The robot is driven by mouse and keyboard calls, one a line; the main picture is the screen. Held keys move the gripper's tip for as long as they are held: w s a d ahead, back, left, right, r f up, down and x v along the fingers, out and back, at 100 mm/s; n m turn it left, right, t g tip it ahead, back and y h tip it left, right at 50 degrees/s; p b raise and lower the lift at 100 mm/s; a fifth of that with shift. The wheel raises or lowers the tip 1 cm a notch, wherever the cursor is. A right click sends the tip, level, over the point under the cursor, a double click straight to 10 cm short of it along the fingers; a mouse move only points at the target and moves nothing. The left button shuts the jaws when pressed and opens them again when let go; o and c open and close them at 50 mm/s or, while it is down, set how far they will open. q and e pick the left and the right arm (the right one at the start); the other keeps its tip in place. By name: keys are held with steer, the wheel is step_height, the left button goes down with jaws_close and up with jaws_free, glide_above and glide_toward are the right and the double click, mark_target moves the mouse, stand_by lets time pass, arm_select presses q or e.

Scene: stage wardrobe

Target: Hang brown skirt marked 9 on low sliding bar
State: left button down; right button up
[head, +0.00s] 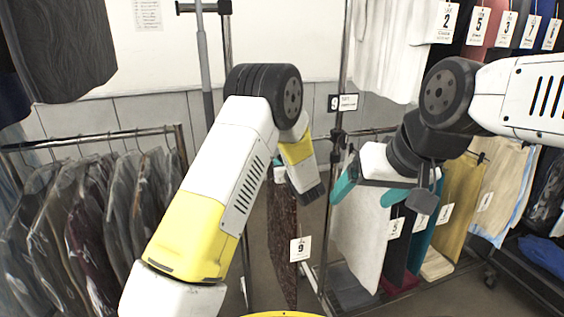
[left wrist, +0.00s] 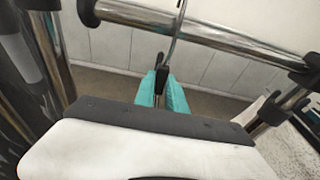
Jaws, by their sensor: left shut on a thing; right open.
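The brown skirt (head: 283,225) hangs upright in the middle of the head view, with a white tag marked 9 (head: 300,249) at its right edge. My left gripper (head: 280,174) is above the skirt, partly hidden by my own forearm. In the left wrist view its teal fingers (left wrist: 161,90) are shut on the dark neck of a hanger, whose thin metal hook (left wrist: 176,42) rises across a chrome bar (left wrist: 215,38). I cannot tell whether the hook rests on that bar. My right gripper (head: 390,180) is open, in front of the hanging garments at right.
A post bears a sign marked 9 (head: 343,102). A rack of dark clothes (head: 90,220) stands at left. Tagged garments (head: 455,205) hang at right, with more tags (head: 480,25) above. Another chrome tube (left wrist: 285,105) shows at right in the left wrist view.

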arm_select(q)
steer(key=shift+f, duration=0.55)
steer(key=shift+f, duration=0.4)
steer(key=shift+f, duration=0.1)
steer(key=c, duration=1.3)
jaws_free()
steer(key=shift+f, duration=0.1)
